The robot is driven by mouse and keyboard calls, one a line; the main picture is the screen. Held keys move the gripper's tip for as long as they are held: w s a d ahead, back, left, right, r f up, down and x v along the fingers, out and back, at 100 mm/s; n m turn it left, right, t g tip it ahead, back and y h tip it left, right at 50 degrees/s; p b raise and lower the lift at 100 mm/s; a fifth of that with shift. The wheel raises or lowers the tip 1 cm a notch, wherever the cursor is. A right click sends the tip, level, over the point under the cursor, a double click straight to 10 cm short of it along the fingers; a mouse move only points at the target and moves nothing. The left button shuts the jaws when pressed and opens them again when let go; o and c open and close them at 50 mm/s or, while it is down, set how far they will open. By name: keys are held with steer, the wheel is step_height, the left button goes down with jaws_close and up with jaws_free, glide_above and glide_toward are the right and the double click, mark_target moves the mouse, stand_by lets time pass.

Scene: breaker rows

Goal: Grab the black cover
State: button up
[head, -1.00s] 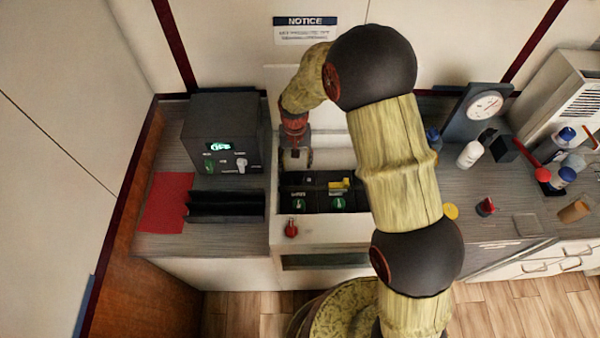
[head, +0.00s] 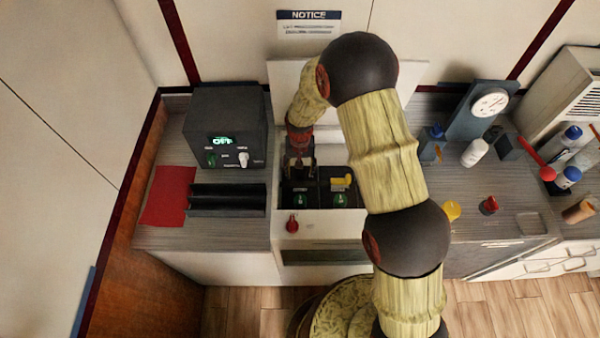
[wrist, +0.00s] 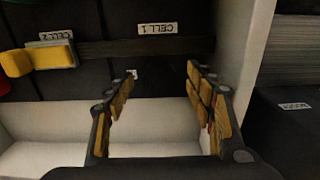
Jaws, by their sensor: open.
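The black cover is hard to single out among dark parts. A black ridged piece (head: 227,199) lies on the counter left of the bay, apart from my gripper.
A yellow handle (head: 342,181) sits on the right cell. A dark box with a green "OFF" display (head: 222,140) and a red mat (head: 168,195) are at left. The pale bay wall (wrist: 235,70) stands close beside my fingers. A red knob (head: 292,224) is in front.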

steer(key=shift+c, duration=0.8)
steer(key=c, duration=1)
steer(key=shift+r, duration=0.2)
